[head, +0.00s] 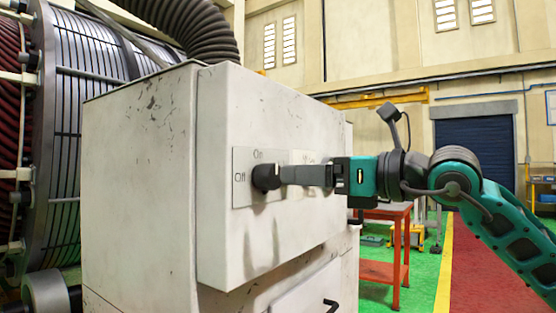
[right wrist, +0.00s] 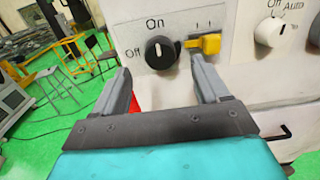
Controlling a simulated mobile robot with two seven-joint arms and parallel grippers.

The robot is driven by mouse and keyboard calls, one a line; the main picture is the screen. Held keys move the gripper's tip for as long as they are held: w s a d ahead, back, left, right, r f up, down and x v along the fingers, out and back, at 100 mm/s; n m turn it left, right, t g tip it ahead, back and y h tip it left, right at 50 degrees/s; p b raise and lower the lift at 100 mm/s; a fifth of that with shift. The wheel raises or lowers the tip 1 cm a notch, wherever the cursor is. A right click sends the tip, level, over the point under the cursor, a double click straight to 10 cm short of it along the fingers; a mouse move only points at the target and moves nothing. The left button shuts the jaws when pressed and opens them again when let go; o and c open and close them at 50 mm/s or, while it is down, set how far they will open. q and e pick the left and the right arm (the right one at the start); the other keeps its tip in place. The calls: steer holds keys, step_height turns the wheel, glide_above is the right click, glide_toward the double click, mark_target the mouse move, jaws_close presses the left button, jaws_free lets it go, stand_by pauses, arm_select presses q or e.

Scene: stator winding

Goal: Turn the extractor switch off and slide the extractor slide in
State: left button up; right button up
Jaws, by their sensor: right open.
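The extractor switch is a black round knob (head: 266,178) on a pale plate on the white cabinet's front, labelled On above and Off at left. In the right wrist view the knob (right wrist: 160,53) shows a light mark that looks near upright, towards On. A yellow slide tab (right wrist: 208,43), seemingly the extractor slide, sits just right of the knob; the gripper hides it in the head view. My right gripper (right wrist: 159,68) is open, its fingers on either side of the knob in the picture; contact cannot be told. It reaches the panel from the right (head: 283,176). My left gripper is out of view.
The white cabinet (head: 140,180) fills the middle of the head view. Another knob (right wrist: 269,32), marked Off and Auto, is further right on the panel. A black handle (head: 331,306) juts out lower down. A red table (head: 385,270) stands behind, right of the cabinet.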

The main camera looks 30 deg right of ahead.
mark_target(276, 174)
steer(key=p+x, duration=0.3)
steer(key=x, duration=0.1)
steer(key=shift+w+a+r+p, duration=0.15)
steer(key=shift+w+r+p, duration=0.05)
steer(key=shift+w+p, duration=0.15)
steer(key=shift+p+x, duration=0.35)
steer(key=shift+x, duration=0.4)
steer(key=shift+f, duration=0.25)
steer(key=shift+c, duration=0.3)
steer(key=c, duration=1)
